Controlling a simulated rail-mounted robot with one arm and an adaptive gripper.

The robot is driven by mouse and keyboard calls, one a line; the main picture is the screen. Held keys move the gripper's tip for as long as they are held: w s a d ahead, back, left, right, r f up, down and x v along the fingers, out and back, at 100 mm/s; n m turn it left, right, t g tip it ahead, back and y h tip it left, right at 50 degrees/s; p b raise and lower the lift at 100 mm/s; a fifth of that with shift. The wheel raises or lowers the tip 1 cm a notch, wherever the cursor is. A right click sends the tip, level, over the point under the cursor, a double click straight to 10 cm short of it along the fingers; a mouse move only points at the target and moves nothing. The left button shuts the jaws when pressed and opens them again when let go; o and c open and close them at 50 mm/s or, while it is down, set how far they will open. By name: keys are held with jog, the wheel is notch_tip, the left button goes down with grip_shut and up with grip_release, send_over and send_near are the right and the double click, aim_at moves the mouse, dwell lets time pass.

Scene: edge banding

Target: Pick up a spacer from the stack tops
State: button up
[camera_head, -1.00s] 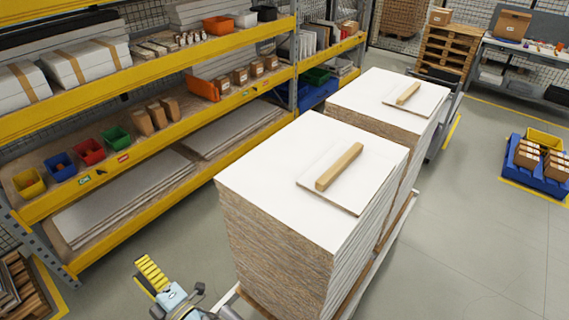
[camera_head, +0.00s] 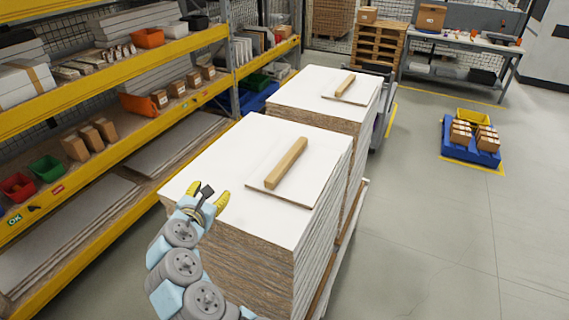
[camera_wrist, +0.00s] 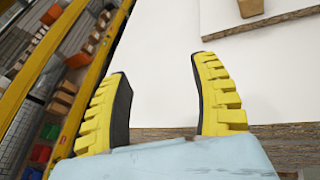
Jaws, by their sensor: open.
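A wooden spacer (camera_head: 286,163) lies on a thin white board (camera_head: 308,188) on top of the near stack (camera_head: 225,150). A second spacer (camera_head: 345,84) lies on a board on top of the far stack (camera_head: 300,90). My gripper (camera_head: 208,193) is open and empty at the near-left edge of the near stack, left of the near spacer and apart from it. In the wrist view, my yellow fingers (camera_wrist: 160,95) are spread over the white top. The end of a spacer (camera_wrist: 250,7) shows at that view's top edge, beyond the right finger.
Yellow shelving (camera_head: 110,155) with bins and boxes runs along the left. A workbench (camera_head: 465,45) and wooden pallets (camera_head: 378,45) stand at the back. A blue pallet with boxes (camera_head: 470,145) is on the right.

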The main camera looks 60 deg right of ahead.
jog(key=s+d+r+g, duration=0.3)
jog(key=s+d+g, duration=0.15)
jog(key=s, duration=0.45)
jog(key=p, duration=0.2)
send_near(276, 172)
jog(key=shift+m+g, duration=0.25)
jog(key=shift+m, duration=0.15)
jog(key=x, duration=0.4)
jog(key=shift+w+d+f, duration=0.1)
jog(key=shift+w+d, duration=0.05)
jog(key=shift+d, duration=0.25)
jog(key=shift+p+x, duration=0.75)
jog(key=shift+x, duration=2.25)
grip_shut()
